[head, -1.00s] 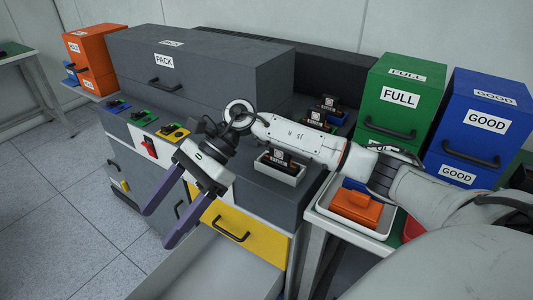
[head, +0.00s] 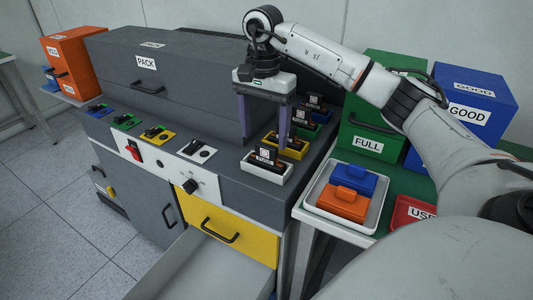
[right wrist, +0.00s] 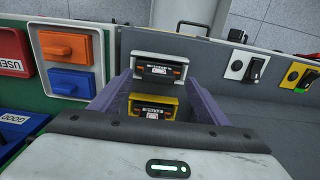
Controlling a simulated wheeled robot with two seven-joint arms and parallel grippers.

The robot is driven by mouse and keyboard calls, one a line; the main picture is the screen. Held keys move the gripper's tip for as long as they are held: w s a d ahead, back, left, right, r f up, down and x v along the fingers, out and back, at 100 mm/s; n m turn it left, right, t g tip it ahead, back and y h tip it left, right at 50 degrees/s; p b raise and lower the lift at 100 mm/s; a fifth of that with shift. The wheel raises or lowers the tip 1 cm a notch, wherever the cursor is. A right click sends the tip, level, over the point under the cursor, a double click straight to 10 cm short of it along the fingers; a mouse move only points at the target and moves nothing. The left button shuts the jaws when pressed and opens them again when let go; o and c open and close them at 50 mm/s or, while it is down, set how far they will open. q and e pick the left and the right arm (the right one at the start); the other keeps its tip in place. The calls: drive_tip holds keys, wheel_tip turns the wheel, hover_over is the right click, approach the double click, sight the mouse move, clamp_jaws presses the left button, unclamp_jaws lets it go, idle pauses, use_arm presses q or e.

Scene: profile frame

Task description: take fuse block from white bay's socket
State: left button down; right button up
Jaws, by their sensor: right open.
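The white bay's socket (head: 279,176) is the nearest in a row of coloured bays on the grey bench. A black fuse block (head: 265,155) with a white label stands upright in it. In the right wrist view the white socket (right wrist: 148,58) and its fuse block (right wrist: 160,72) show ahead. My right gripper (head: 262,143) is open with its fingers pointing down, above and slightly behind the white bay. In the wrist view its purple fingers stand either side of the white and yellow bays, and nothing is held. My left gripper is not in view.
Yellow (head: 294,151) and further bays with upright blocks stand behind. A white tray (head: 328,221) with orange and blue blocks lies to the right. Coloured switches line the bench's left edge.

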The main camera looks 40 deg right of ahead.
sight(267, 145)
drive_tip(key=f, duration=0.5)
drive_tip(key=shift+d+f, duration=0.1)
drive_tip(key=shift+d, duration=0.3)
drive_tip(key=shift+c, duration=0.2)
drive_tip(key=c, duration=1.1)
